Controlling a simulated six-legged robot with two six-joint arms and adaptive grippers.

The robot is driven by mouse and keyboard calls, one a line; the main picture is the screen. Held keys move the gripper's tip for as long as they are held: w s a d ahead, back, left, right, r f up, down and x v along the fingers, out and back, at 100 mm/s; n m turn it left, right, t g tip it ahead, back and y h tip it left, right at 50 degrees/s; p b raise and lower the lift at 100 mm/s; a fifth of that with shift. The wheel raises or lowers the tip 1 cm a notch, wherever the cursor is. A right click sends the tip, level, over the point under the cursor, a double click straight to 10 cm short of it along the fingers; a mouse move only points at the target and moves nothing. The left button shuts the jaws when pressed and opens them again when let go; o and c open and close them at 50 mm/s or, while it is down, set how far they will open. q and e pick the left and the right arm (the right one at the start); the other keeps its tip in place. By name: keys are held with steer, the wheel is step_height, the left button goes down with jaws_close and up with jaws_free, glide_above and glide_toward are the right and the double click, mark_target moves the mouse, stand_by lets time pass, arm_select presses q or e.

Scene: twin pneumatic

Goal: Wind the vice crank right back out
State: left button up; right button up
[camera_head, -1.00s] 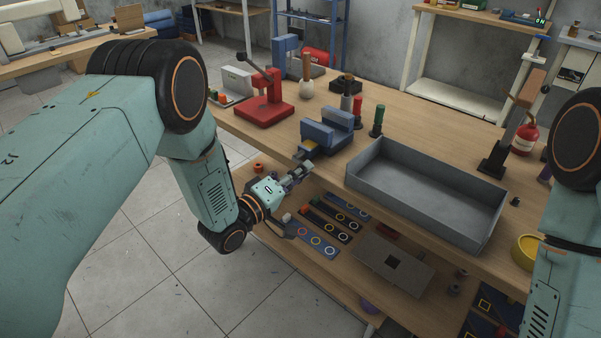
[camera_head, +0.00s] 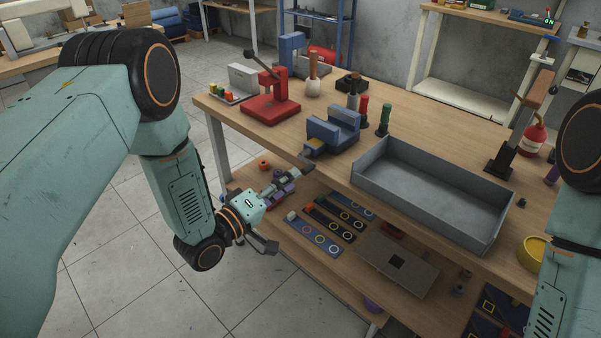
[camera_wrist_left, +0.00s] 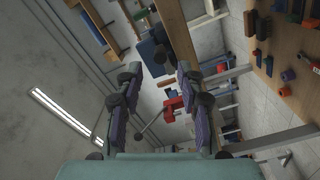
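The blue vice (camera_head: 333,134) sits at the front edge of the workbench in the head view. A dark crank end (camera_head: 307,165) shows at its front, just off the bench edge; the rest of the crank is hard to make out. My left gripper (camera_head: 284,181) is below and to the left of the crank, apart from it. In the left wrist view its two fingers (camera_wrist_left: 158,84) stand apart with nothing held between them. My right gripper is out of view.
A red press (camera_head: 271,104) stands left of the vice, and a red and a green-handled tool (camera_head: 384,122) stand to its right. A grey tray (camera_head: 430,190) fills the bench's front right. A lower shelf (camera_head: 352,266) holds patterned strips and a grey plate.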

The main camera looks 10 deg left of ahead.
arm_select(q)
steer(key=v, duration=0.5)
steer(key=shift+s+a, duration=0.2)
steer(key=shift+s, duration=0.1)
steer(key=s+a+f+m+g+y, duration=0.3)
steer(key=s+f+m+g+y, duration=0.4)
steer(key=s+f, duration=0.65)
steer(key=s+a+f+g+y, duration=0.1)
steer(key=s+g, duration=0.3)
steer(key=s, duration=0.5)
steer(key=s+a+f+g+y, duration=0.1)
steer(key=s+f+g, duration=0.2)
steer(key=s, duration=0.7)
steer(key=shift+f+g, duration=0.15)
steer(key=shift+g, duration=0.55)
